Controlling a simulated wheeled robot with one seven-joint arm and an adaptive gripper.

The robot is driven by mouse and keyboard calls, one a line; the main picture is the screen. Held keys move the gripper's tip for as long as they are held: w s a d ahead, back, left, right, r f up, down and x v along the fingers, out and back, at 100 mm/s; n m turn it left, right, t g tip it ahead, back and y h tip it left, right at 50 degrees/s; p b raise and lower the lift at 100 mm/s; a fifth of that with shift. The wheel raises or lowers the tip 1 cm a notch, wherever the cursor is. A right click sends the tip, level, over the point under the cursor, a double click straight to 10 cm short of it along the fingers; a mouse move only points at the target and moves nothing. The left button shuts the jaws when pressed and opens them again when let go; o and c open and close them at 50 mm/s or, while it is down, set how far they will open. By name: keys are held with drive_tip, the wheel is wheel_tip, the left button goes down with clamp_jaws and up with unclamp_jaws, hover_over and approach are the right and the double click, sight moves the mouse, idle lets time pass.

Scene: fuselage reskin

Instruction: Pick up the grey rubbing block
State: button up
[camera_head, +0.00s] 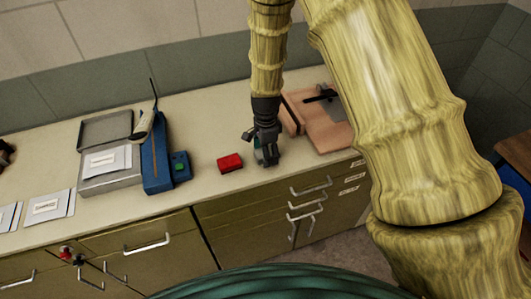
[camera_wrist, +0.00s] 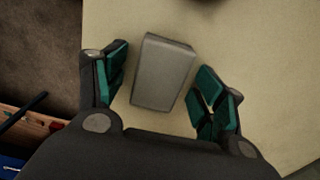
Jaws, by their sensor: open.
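The grey rubbing block (camera_wrist: 163,73) lies on the pale worktop in the wrist view, slightly tilted in the picture. My gripper (camera_wrist: 164,62) is open, with one green-padded finger on each side of the block. Gaps show between the block and both fingers. In the head view my gripper (camera_head: 266,156) points down near the front edge of the counter, and it hides most or all of the grey block there.
A red block (camera_head: 230,163) lies just left of my gripper. A blue tool with a green button (camera_head: 155,155) and a grey tray (camera_head: 110,180) stand farther left. A wooden board (camera_head: 325,125) lies to the right. The counter's front edge is close.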

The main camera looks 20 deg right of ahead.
drive_tip(key=c, duration=1.1)
drive_tip(key=shift+r, duration=0.2)
drive_tip(key=shift+r+b, duration=0.55)
drive_tip(key=shift+b, duration=0.1)
wheel_tip(320, 180, up, 2)
drive_tip(key=shift+b, duration=0.55)
drive_tip(key=s+a+b, duration=0.1)
drive_tip(key=s+a, duration=0.1)
drive_tip(key=s, duration=0.2)
drive_tip(key=s+a+r+b, duration=0.1)
drive_tip(key=s+a+b, duration=0.1)
drive_tip(key=s, duration=0.3)
drive_tip(key=s+a+b, duration=0.1)
drive_tip(key=s+a, duration=0.2)
drive_tip(key=s, duration=0.2)
drive_tip(key=shift+a+r+b, duration=0.25)
drive_tip(key=shift+a+b, duration=0.1)
drive_tip(key=shift+b, duration=0.05)
